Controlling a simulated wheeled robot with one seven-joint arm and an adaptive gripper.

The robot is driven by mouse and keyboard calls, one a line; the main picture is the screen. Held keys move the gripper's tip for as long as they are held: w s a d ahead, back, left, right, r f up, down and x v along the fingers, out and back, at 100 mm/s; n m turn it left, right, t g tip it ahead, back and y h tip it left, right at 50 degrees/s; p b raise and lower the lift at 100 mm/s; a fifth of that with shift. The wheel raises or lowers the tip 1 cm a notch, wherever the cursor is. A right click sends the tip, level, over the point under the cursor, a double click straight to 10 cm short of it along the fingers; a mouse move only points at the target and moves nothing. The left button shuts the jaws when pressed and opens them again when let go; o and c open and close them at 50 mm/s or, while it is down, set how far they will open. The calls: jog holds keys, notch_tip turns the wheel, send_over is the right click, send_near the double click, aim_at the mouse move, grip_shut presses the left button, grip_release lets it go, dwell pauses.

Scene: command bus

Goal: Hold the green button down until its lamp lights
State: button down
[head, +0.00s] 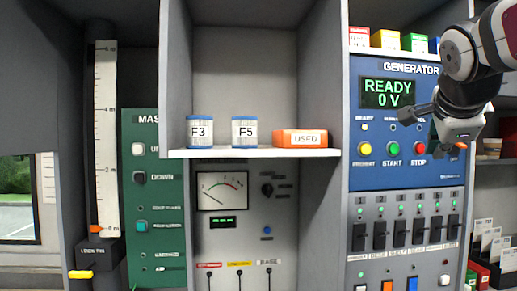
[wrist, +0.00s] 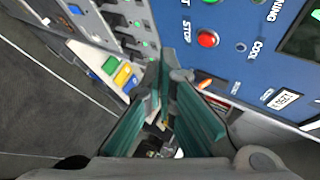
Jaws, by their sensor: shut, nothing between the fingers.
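The green button (head: 393,148), labelled START, sits on the blue generator panel (head: 370,172) in the head view, between a yellow button and the red STOP button (head: 419,148). A small dark lamp (head: 393,127) above it appears unlit. The display (head: 388,93) reads READY, 0 V. My gripper (head: 428,110) is shut and empty, up and to the right of the green button and apart from it. In the wrist view its teal-padded fingers (wrist: 165,78) meet below the red STOP button (wrist: 207,38).
A row of dark breaker switches (head: 407,232) with green lamps lies below the panel. Coloured boxes (head: 389,40) stand on the shelf above. Left of the panel, another shelf (head: 260,153) holds two blue cans and an orange USED tray.

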jog(key=w, duration=0.8)
jog(key=shift+a+b, duration=0.15)
jog(key=shift+b, duration=0.2)
dwell(1.1)
jog(key=shift+w+b, duration=0.35)
jog(key=shift+w, duration=0.05)
jog(key=shift+w, duration=0.4)
dwell(0.6)
jog(key=shift+s, duration=0.15)
dwell(1.1)
jog(key=shift+s+b, duration=0.5)
jog(key=shift+s, duration=0.2)
jog(key=shift+s, duration=0.1)
jog(key=shift+s+b, duration=0.45)
jog(key=shift+s, duration=2)
